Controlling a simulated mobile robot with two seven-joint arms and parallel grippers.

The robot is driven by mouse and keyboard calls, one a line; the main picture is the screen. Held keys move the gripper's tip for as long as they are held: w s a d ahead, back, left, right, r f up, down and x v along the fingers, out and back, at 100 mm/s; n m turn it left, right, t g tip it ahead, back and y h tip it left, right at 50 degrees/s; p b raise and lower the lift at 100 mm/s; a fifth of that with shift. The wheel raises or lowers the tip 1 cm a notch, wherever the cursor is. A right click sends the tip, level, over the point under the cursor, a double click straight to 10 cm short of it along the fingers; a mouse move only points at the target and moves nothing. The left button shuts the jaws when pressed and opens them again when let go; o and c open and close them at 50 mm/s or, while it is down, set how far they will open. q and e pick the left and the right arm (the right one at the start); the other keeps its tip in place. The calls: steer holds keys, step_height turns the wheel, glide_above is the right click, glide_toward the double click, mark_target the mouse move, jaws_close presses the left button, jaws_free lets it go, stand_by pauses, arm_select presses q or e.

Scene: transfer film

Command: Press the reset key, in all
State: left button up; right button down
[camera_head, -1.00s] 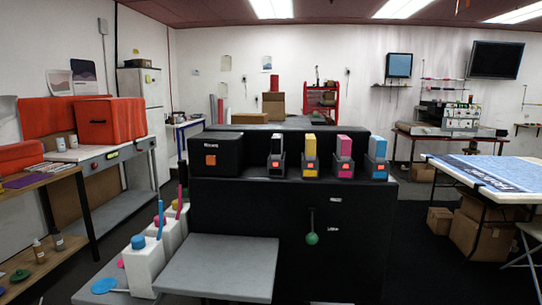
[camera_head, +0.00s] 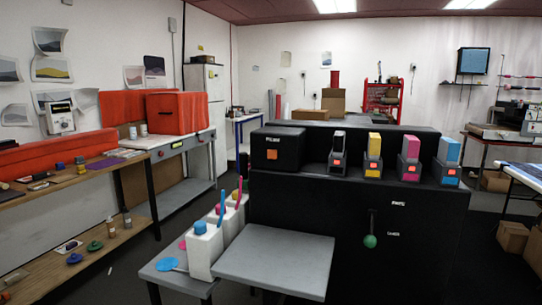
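No key marked as reset can be made out. A black machine (camera_head: 340,230) stands in front of me, with a black box (camera_head: 278,148) on its left end. Upright black, yellow (camera_head: 375,143), magenta (camera_head: 411,147) and cyan (camera_head: 449,151) cartridge units stand along its top, each with a small orange-red patch. A lever with a green ball (camera_head: 370,241) hangs on its front. On the left wall is a pale box with a dial or display (camera_head: 60,118); its details are too small to read. Neither of my grippers is in view.
A grey platform (camera_head: 275,262) juts out before the machine, beside white bottles (camera_head: 204,250) with coloured caps. A wooden shelf bench (camera_head: 60,200) runs along the left, with a white-topped counter (camera_head: 165,143) and orange-red box (camera_head: 178,112) behind. Dark floor lies between.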

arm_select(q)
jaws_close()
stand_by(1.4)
